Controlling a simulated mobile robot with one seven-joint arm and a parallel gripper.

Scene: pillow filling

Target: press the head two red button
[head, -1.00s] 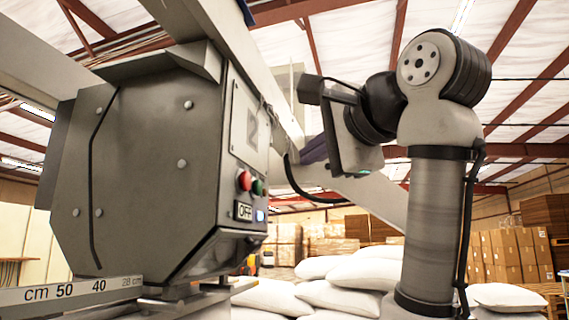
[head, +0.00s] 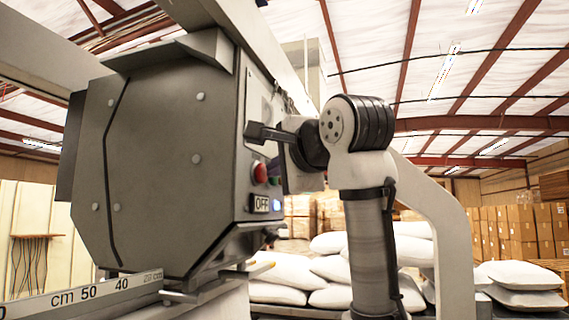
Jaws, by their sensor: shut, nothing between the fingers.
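The grey metal head (head: 150,165) fills the left of the head view. Its right-hand panel carries the red button (head: 260,173), with an OFF label (head: 261,204) and a small blue light below it. My gripper (head: 252,133) is shut and empty. Its dark fingers point left, close in front of the panel and just above the red button. I cannot tell whether they touch the panel. The number plate on the panel is largely hidden.
A ruler (head: 90,294) with centimetre marks runs below the head. White pillows (head: 290,273) are piled behind my arm. Stacked cardboard boxes (head: 510,235) stand at the far right. A grey beam (head: 250,45) runs above the panel.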

